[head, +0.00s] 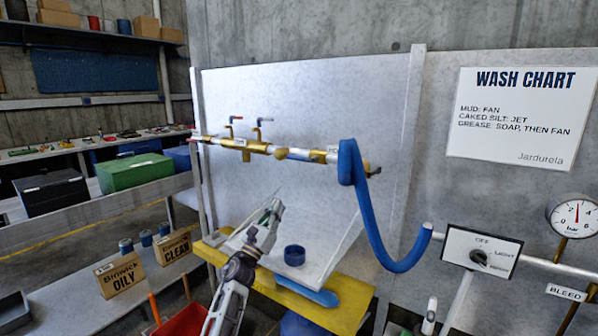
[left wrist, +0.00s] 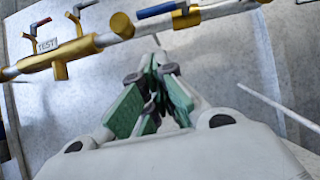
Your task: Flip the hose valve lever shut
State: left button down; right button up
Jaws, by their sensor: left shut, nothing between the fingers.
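A brass pipe run (head: 275,152) crosses the white back panel in the head view, with two upright lever handles, one on the left (head: 234,121) and one on the right (head: 261,123). A blue hose (head: 372,215) hangs from its right end. I cannot tell for sure which lever is the hose valve's.
A white sink-like tray (head: 325,250) on a yellow frame (head: 350,300) lies below the pipe, with a blue ring-shaped object (head: 294,255) in it. Panel space around the gripper is clear.

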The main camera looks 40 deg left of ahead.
aim_at(302, 158)
pick_arm(q)
jog(key=shift+w+a+r+m+h, duration=0.15)
jog(key=shift+w+m+h, duration=0.1)
jog(key=shift+m+h, duration=0.2)
pick_arm(e)
jog(key=shift+w+f, duration=0.2)
jog(key=shift+f, duration=0.05)
pick_arm(q)
jog(key=shift+w+r, duration=0.1)
jog(key=w+r+p, duration=0.2)
jog(key=w+r, duration=0.6)
jog(key=r, duration=0.1)
jog(key=shift+w+a+r+p, duration=0.15)
jog(key=shift+w+a+p, duration=0.2)
jog(key=shift+w+a, duration=0.05)
pick_arm(e)
jog(key=s+d+f, duration=0.3)
jog(key=f, duration=0.3)
jog(key=shift+s+d, duration=0.15)
jog(key=shift+s, duration=0.15)
pick_arm(q)
jog(key=shift+m, duration=0.25)
pick_arm(e)
jog(key=shift+w, duration=0.15)
